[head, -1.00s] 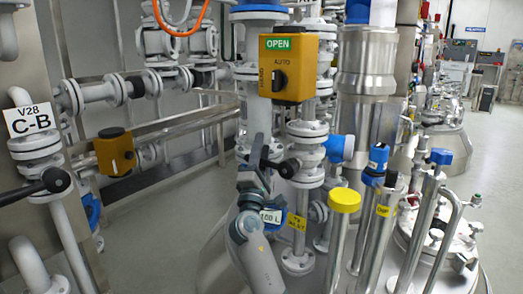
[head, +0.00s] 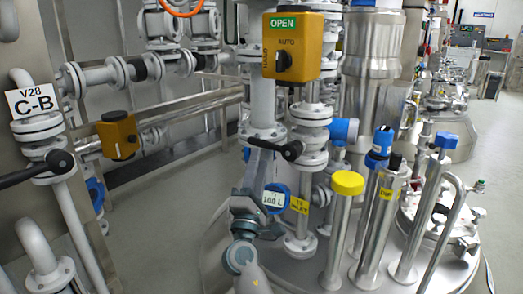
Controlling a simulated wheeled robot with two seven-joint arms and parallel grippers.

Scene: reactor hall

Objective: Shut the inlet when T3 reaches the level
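My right gripper (head: 259,160) reaches up from below, just under the left part of the lever and in front of the pipe. I cannot tell whether it touches the lever, nor how far its fingers are apart. My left gripper is not in view.
An orange actuator box (head: 291,62) above the lever shows OPEN. A yellow-capped pipe (head: 341,230) and several steel pipes stand close on the right. Another black lever (head: 38,169) sits under the V28 C-B sign (head: 34,101) at left. Free floor (head: 494,150) lies far right.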

